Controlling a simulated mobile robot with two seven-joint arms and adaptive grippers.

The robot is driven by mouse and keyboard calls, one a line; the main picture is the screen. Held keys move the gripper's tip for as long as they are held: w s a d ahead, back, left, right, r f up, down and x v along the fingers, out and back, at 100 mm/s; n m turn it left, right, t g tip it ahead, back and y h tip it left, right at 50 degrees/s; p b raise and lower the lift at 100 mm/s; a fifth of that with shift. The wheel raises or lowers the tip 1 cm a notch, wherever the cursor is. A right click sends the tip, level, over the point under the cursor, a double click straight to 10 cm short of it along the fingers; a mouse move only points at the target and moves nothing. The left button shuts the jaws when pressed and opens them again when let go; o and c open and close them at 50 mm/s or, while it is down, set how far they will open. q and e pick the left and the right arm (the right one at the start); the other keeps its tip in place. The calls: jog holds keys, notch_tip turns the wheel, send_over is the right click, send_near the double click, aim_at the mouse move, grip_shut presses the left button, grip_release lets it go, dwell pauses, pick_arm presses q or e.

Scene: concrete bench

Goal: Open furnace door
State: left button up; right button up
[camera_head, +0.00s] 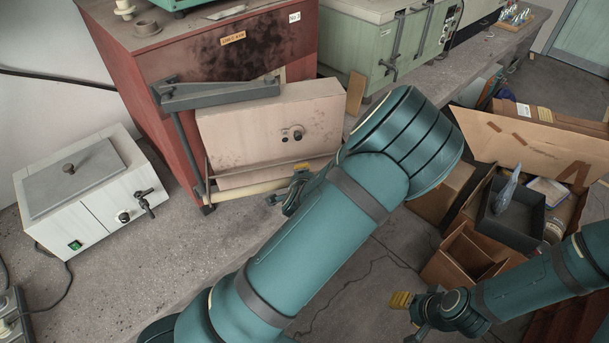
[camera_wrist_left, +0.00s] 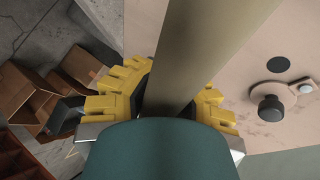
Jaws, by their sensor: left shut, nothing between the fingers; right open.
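The furnace (camera_head: 140,75) is a red, soot-stained box on the bench. Its door (camera_head: 245,145) is a thick pale pink panel at the front with a dark knob (camera_head: 297,135); I cannot tell if it stands ajar. A pale bar handle (camera_head: 255,187) runs along its lower edge. My left gripper (camera_head: 296,186) is at the right part of this bar, partly hidden by my arm. In the left wrist view, the bar (camera_wrist_left: 195,45) passes close by the yellow fingers, which are shut with nothing gripped; the knob (camera_wrist_left: 272,108) is at right. My right gripper (camera_head: 402,312) is open and empty, low at right.
A white box (camera_head: 95,190) with a green switch stands left on the bench. Green equipment (camera_head: 360,45) is behind to the right. Cardboard boxes (camera_head: 540,130) and a dark tray (camera_head: 505,225) are on the right. Floor shows between my arms.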

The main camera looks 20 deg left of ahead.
pick_arm(q)
jog(key=o, duration=0.9)
jog(key=shift+d+r, duration=0.15)
jog(key=shift+v, duration=3.75)
